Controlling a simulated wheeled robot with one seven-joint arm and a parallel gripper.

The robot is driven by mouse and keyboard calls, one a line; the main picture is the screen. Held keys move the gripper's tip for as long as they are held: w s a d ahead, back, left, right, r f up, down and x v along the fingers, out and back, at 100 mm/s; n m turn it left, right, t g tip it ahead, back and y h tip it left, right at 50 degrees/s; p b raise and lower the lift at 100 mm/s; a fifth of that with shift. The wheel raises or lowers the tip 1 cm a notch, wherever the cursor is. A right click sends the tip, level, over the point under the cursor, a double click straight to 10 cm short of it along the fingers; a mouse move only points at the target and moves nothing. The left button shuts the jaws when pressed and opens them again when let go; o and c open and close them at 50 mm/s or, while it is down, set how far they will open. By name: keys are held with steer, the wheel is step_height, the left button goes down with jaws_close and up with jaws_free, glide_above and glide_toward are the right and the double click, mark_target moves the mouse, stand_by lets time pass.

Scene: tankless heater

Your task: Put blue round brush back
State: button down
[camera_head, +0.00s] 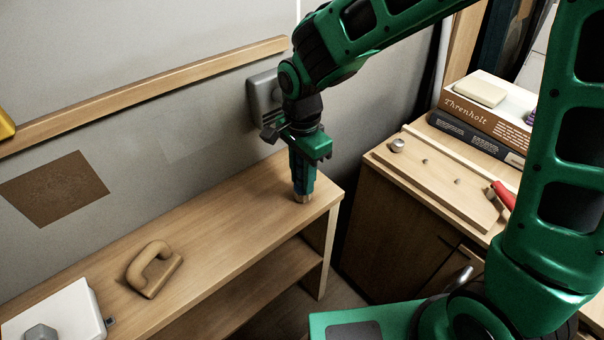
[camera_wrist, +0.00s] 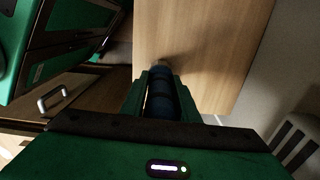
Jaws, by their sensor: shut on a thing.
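The blue round brush (camera_head: 302,184) is upright, pointing down, at the right end of the wooden shelf (camera_head: 225,225). Its lower tip is pale. My gripper (camera_head: 304,165) is above the shelf and shut on the brush from above. In the wrist view the blue brush (camera_wrist: 163,98) lies between the two green fingers of my gripper (camera_wrist: 161,95), over the bare wood. The brush's tip is at or just above the shelf top; I cannot tell whether it touches. The fingers partly hide its upper part.
A wooden trowel-like tool (camera_head: 153,270) and a white box (camera_head: 55,318) stand on the shelf further left. A grey wall fixture (camera_head: 264,98) is behind my gripper. Right is a cabinet with a pegged board (camera_head: 440,180), red-handled tool (camera_head: 503,195) and books (camera_head: 488,115).

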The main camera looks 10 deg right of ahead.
steer(key=shift+f, duration=0.45)
stand_by(0.6)
steer(key=c, duration=1.3)
jaws_free()
step_height(320, 180, up, 11)
steer(key=shift+w+f, duration=0.1)
steer(key=shift+f, duration=0.05)
